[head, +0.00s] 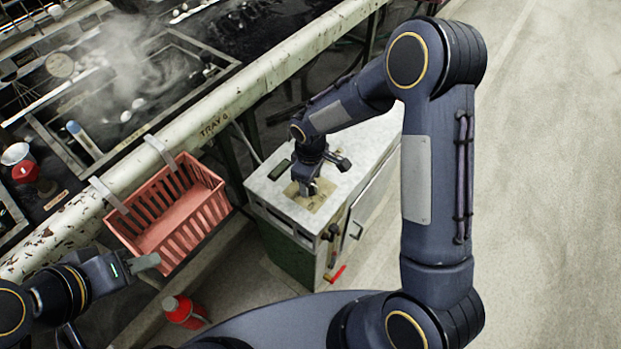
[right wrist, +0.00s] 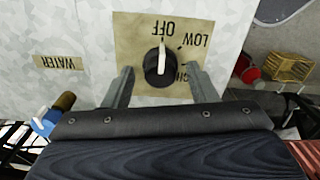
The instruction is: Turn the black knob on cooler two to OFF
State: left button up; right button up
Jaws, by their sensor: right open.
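The black knob (right wrist: 160,68) sits on a tan plate (right wrist: 128,30) in the right wrist view. The plate reads OFF, LOW and a partly hidden word, all upside down. The knob's white pointer faces the OFF side. My right gripper (right wrist: 161,72) is open, with one finger on each side of the knob; contact is unclear. In the head view the right gripper (head: 308,186) is over the plate on the pale top of the cooler (head: 358,146), hiding the knob. My left gripper (head: 145,262) is at the lower left, near the basket; its jaw opening is unclear.
A red basket (head: 172,215) hangs from the rail (head: 250,82) left of the cooler. A red bottle-like object (head: 185,311) stands on the floor below. A red valve handle (head: 337,273) sticks out of the cooler's front. Steaming basins are at the upper left. Floor on the right is clear.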

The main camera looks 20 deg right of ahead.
notch_tip(320, 180, up, 8)
jog(key=shift+f+p, duration=0.1)
jog(key=shift+p, duration=0.25)
dwell(0.5)
